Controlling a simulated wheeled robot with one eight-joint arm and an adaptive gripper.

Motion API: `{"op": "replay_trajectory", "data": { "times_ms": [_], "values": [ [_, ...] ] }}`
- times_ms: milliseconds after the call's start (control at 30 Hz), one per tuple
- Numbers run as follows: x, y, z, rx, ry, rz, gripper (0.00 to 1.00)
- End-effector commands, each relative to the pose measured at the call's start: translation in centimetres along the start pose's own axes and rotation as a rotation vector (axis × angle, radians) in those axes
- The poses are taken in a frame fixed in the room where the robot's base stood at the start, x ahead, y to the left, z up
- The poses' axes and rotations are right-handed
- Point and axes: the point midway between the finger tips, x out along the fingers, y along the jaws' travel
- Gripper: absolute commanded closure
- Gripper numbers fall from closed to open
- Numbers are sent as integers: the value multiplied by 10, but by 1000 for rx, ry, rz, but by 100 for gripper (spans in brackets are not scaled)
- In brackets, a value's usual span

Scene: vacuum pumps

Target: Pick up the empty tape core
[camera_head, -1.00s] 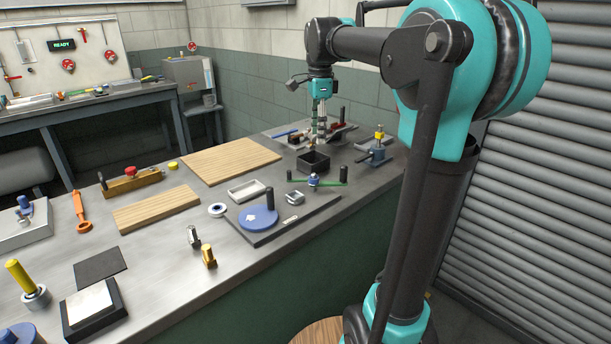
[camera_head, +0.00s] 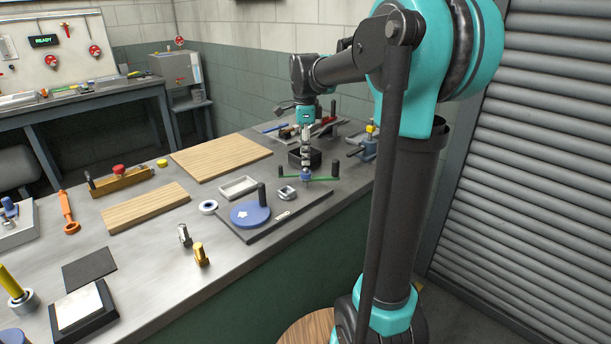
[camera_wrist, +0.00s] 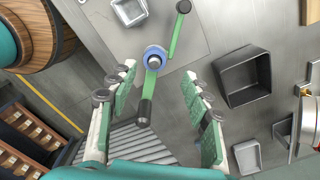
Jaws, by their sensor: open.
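A small white ring with a dark centre (camera_head: 208,207), which looks like the empty tape core, lies flat on the bench left of the blue disc in the head view. I cannot make it out in the wrist view. My gripper (camera_head: 306,162) is to the right of the ring and farther back, pointing down over a green bar with a blue hub (camera_head: 307,177). In the wrist view my gripper (camera_wrist: 160,76) is open and empty, and the green bar's blue hub (camera_wrist: 155,58) shows between its fingertips.
A dark plate with a blue disc (camera_head: 250,214) stands next to the ring. A pale tray (camera_head: 238,187), a small grey block (camera_head: 287,193) and a black open box (camera_wrist: 246,77) are nearby. Wooden boards (camera_head: 146,207) lie to the left.

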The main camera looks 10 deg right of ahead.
Motion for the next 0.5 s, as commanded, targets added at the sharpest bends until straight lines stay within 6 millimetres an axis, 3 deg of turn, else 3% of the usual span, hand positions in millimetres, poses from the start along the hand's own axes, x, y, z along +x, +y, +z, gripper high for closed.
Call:
{"op": "replay_trajectory", "data": {
  "times_ms": [500],
  "values": [
    [52,8,-1,0,0,0,50]
  ]
}}
